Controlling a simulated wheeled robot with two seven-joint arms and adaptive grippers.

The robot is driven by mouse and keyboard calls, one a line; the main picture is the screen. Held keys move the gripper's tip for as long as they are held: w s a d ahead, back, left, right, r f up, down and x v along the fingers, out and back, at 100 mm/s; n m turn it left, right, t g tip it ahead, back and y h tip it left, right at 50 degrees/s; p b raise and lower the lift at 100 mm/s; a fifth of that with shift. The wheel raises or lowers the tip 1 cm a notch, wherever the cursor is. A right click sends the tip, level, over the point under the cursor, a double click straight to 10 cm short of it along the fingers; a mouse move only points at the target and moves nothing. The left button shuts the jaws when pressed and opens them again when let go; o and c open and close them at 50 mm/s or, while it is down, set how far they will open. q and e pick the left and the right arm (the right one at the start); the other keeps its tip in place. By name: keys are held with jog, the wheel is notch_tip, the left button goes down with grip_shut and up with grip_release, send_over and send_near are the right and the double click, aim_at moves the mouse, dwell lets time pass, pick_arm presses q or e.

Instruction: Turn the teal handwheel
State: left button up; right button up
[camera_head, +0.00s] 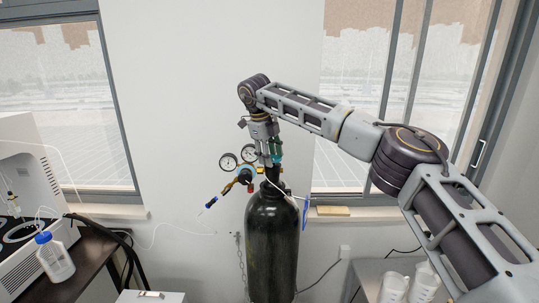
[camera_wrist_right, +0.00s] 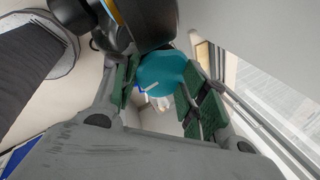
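The teal handwheel (camera_wrist_right: 162,73) sits between the two green-padded fingers of my right gripper (camera_wrist_right: 163,85) in the right wrist view. The pads lie against its left and right sides, with no clear gap. In the head view, my right gripper (camera_head: 268,150) points down at the top of the black gas cylinder (camera_head: 272,240). A little of the teal handwheel (camera_head: 277,158) shows at its fingertips, and the rest is hidden. My left gripper is not in view.
Two round gauges (camera_head: 238,158) and a regulator with a blue and red hose fitting stand just left of the gripper. A white machine and a blue-capped bottle (camera_head: 54,257) are at the left. White cups (camera_head: 408,287) stand at the lower right. A wall and windows are behind.

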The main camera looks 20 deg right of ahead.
jog(key=o, duration=0.6)
jog(key=shift+w+d+f, duration=0.1)
jog(key=shift+w+d, duration=0.2)
jog(key=shift+d, duration=0.2)
jog(key=shift+s+a, duration=0.2)
jog(key=shift+a, duration=0.15)
jog(key=v, duration=1.2)
jog(key=shift+d, duration=0.2)
jog(key=shift+w, duration=0.15)
